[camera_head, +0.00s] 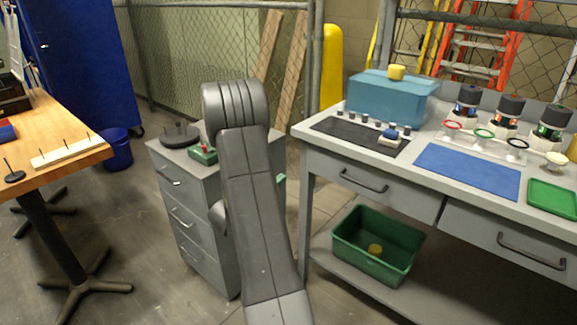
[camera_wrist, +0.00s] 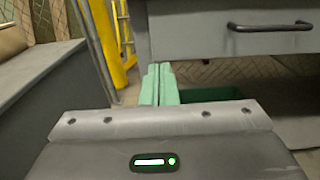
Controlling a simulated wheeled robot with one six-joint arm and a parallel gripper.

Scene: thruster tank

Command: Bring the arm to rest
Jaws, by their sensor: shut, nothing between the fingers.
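My arm (camera_head: 258,200) rises through the middle of the head view, folded over at its top. My gripper (camera_wrist: 158,72) shows in the wrist view as two pale green fingers, closed together with nothing between them. It points toward the gap beside the grey workbench, below the level of its drawer (camera_wrist: 235,30). In the head view the gripper is mostly hidden behind my arm; only a small green bit (camera_head: 281,180) shows at the arm's right edge.
The grey workbench (camera_head: 310,134) stands right, with a green bin (camera_head: 345,250) on its lower shelf. A grey drawer cabinet (camera_head: 190,215) stands close to my arm's left. A wooden table (camera_head: 70,160) is at far left. Some floor between cabinet and workbench is clear.

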